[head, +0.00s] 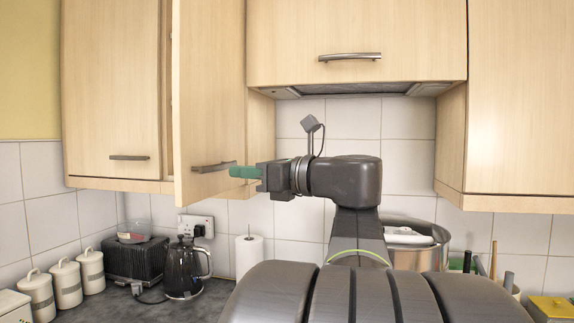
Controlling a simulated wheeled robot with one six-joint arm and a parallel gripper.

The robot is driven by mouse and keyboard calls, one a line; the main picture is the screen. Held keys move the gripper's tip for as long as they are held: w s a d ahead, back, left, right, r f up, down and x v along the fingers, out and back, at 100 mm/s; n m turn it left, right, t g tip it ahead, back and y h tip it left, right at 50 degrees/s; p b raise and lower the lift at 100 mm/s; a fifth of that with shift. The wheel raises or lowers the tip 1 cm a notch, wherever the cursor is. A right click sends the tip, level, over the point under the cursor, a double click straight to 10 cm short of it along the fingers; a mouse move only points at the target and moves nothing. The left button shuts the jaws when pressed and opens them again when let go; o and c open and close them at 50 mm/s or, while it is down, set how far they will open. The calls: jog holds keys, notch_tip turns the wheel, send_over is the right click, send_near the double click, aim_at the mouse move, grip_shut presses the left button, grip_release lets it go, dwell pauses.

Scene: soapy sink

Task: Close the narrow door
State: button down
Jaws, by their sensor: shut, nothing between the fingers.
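The narrow door (208,90) is a light wood cabinet door in the upper left of the head view. It stands open, swung out from the wall cabinet, with a dark gap at its left edge. Its metal handle (213,167) is near its lower edge. My gripper (236,172) has green fingers and is shut and empty. It points left, with its tips at the right end of the handle in the picture. I cannot tell whether the fingers touch the handle or the door.
A closed cabinet door (112,85) is to the left, and a hood cabinet (357,40) is above my arm. Below on the counter are a black kettle (184,270), a toaster (136,258), a paper roll (249,255) and white canisters (66,284). A large pot (416,246) stands behind my arm.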

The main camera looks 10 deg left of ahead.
aim_at(202, 170)
jog(key=p+x, duration=0.2)
jog(key=x, duration=0.4)
jog(key=shift+w+a, duration=0.1)
jog(key=shift+a, duration=0.35)
